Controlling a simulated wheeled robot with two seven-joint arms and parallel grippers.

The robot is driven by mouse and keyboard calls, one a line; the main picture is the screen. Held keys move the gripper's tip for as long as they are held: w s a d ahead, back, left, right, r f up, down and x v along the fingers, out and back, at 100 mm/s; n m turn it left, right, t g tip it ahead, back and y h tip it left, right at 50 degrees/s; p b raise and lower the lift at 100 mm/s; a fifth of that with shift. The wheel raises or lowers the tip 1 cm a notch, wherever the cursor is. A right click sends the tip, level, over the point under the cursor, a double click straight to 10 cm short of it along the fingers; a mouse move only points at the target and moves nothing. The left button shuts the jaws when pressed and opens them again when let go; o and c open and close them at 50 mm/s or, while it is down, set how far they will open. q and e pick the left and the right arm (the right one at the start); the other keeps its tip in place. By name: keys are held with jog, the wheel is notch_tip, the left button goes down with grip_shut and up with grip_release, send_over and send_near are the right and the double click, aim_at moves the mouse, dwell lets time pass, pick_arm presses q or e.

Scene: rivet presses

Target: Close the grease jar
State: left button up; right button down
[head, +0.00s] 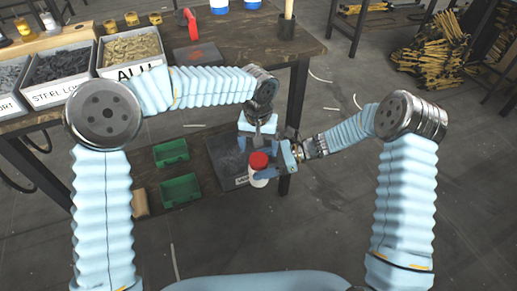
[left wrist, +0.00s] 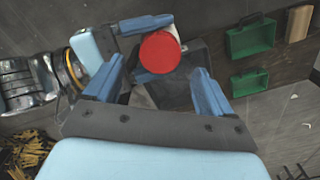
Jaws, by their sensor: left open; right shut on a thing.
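The grease jar (head: 258,182) is white with a red lid (head: 259,160) on top. My right gripper (head: 270,170) is shut on the jar and holds it upright in the air. I cannot tell whether the lid is screwed tight. My left gripper (head: 259,141) is open and points down just above the lid. In the left wrist view the round red lid (left wrist: 160,52) shows from above, between and slightly beyond my left fingertips (left wrist: 157,74), with no finger visibly touching it. The lid hides most of the jar there.
A dark wooden workbench (head: 240,45) with labelled bins of parts (head: 65,65) stands at the back left. Two green trays (head: 180,191) lie on a low shelf, beside a dark labelled bin (head: 228,160) under the jar. Open floor lies to the right.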

aim_at(259, 159)
pick_arm(q)
jog(key=shift+c, duration=0.4)
jog(key=shift+r+n, duration=0.65)
jog(key=shift+n, duration=0.45)
notch_tip(259, 159, up, 2)
jog(key=n, duration=0.4)
jog(key=shift+r, duration=0.1)
jog(key=shift+f, duration=4.05)
